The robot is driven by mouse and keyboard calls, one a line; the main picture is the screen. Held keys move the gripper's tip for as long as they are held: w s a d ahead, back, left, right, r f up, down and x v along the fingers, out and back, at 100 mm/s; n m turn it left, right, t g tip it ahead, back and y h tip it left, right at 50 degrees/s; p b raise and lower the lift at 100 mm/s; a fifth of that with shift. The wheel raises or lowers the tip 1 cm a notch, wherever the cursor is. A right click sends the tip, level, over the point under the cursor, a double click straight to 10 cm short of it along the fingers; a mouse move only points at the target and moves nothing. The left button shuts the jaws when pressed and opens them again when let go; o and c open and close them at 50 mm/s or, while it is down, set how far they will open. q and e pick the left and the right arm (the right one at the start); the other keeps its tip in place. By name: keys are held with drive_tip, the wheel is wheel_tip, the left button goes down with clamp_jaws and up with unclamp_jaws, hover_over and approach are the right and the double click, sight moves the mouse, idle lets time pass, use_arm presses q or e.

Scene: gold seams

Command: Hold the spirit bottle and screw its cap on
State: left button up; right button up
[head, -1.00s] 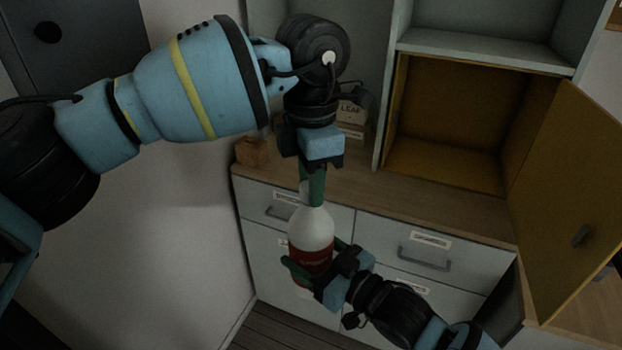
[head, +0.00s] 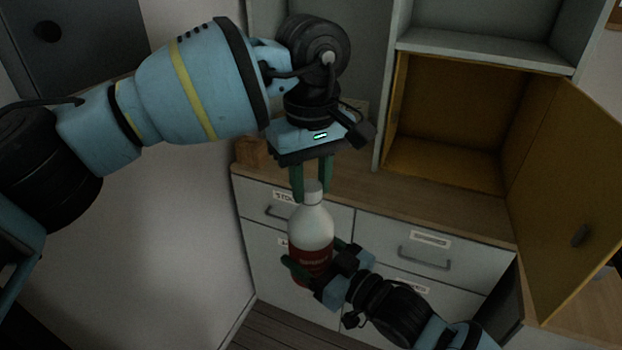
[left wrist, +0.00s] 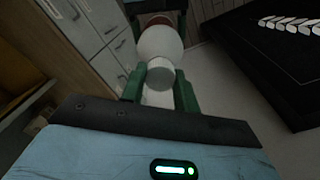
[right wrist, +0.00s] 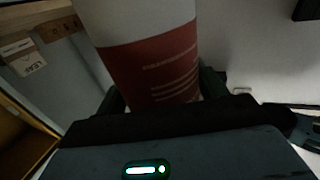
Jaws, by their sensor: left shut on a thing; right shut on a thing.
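The spirit bottle (head: 312,228) is white with a red label and stands upright in the air before the drawers. My right gripper (head: 318,272) is shut on its lower body from the right; the red label fills the right wrist view (right wrist: 155,65). The pale cap (head: 313,188) sits at the top of the bottle neck. My left gripper (head: 312,186) points down from above and is shut on the cap, a green finger on each side. The left wrist view shows the cap (left wrist: 160,78) between the fingers, in line with the bottle. The thread is hidden.
A wooden counter (head: 430,195) with labelled drawers (head: 420,255) stands behind the bottle. An open yellow cabinet (head: 450,120) with its door (head: 572,200) swung out is at the right. A small brown box (head: 250,152) sits at the counter's left end. A pale wall is at left.

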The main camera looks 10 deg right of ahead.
use_arm(q)
drive_tip(key=o, duration=1.2)
wheel_tip(320, 180, up, 12)
drive_tip(key=shift+r, duration=0.1)
